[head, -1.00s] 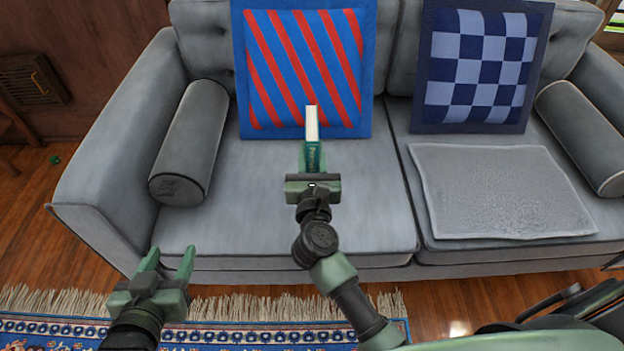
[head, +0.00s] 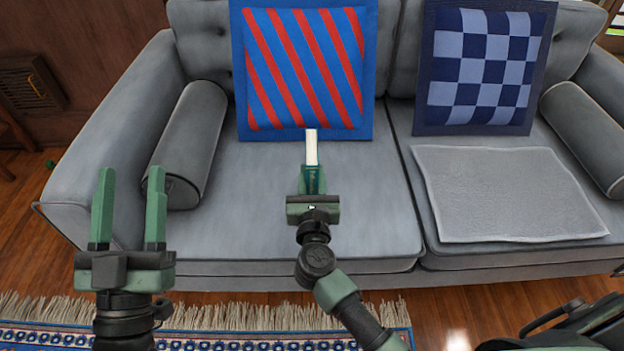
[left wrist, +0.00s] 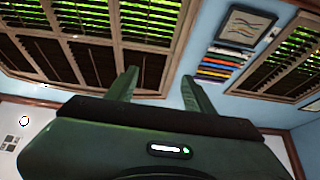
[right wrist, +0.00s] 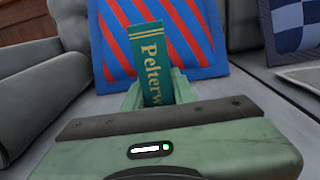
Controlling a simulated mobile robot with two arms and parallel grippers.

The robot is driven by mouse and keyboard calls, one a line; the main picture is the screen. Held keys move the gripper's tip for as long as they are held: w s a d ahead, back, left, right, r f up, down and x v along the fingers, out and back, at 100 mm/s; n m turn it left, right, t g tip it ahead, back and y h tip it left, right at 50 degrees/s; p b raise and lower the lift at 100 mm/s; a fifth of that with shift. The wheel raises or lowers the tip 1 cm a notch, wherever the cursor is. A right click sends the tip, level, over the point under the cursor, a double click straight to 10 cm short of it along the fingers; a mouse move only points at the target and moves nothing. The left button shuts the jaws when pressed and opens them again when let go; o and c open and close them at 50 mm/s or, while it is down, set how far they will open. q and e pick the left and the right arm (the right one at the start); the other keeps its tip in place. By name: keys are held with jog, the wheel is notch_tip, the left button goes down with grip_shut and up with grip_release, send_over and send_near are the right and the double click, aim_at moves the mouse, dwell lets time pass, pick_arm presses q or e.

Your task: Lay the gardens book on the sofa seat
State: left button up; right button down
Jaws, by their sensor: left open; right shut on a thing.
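A green book with white page edges (head: 312,150) is held in my right gripper (head: 312,186), over the left seat cushion of the grey sofa (head: 260,215). In the right wrist view the book (right wrist: 153,48) stands upright between the fingers, its green face showing gold letters that begin "Pelterw"; the rest is hidden by the gripper. I cannot read "gardens" on it. The gripper is shut on the book. I cannot tell how high the book is above the seat. My left gripper (head: 128,215) is open and empty, in front of the sofa's left arm.
A striped red and blue cushion (head: 305,70) leans on the backrest behind the book. A checked blue cushion (head: 485,70), a folded grey blanket (head: 510,195) and bolsters (head: 188,145) lie on the sofa. The left seat has free room. A fringed rug (head: 230,335) is in front.

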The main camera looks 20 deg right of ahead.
pick_arm(q)
jog(key=shift+s+a+r+t, duration=0.1)
jog(key=shift+s+r+t, duration=0.6)
jog(key=shift+r, duration=0.2)
pick_arm(e)
jog(key=shift+f, duration=0.3)
jog(key=shift+f, duration=0.1)
jog(key=c, duration=1.2)
grip_release()
pick_arm(q)
jog(key=shift+s+r, duration=0.2)
jog(key=shift+r, duration=0.1)
pick_arm(e)
jog(key=shift+o, duration=0.2)
jog(key=shift+f, duration=0.1)
